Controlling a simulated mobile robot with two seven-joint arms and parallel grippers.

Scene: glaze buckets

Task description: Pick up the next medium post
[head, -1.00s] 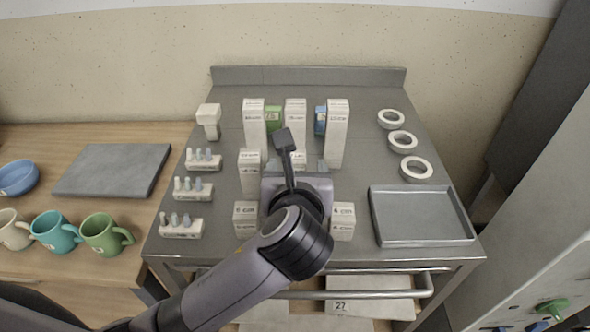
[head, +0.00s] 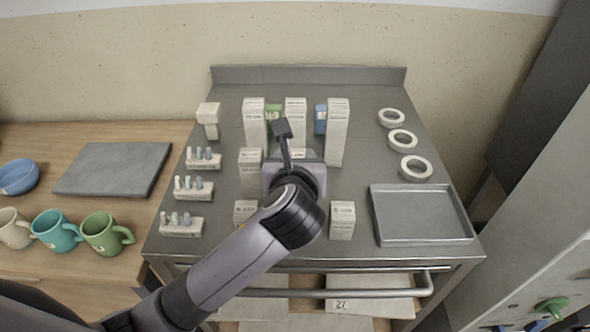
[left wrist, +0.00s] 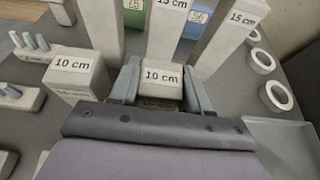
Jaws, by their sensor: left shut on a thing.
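My left gripper (left wrist: 162,86) is shut on a white medium post (left wrist: 163,74) labelled 10 cm, with one finger on each side of it in the left wrist view. In the head view my arm and wrist hide most of this post. Another medium post (head: 250,170) stands upright to its left; it also shows in the left wrist view (left wrist: 78,75) with a 10 cm label. I cannot tell whether the held post is clear of the table. My right gripper is not in view.
Tall white posts (head: 338,135) marked 15 cm stand close behind, with green (head: 274,118) and blue (head: 320,120) things behind them. Short posts (head: 342,221) stand in front. White rings (head: 415,168) and a grey tray (head: 422,238) are at the right, test-piece racks (head: 182,228) at the left.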

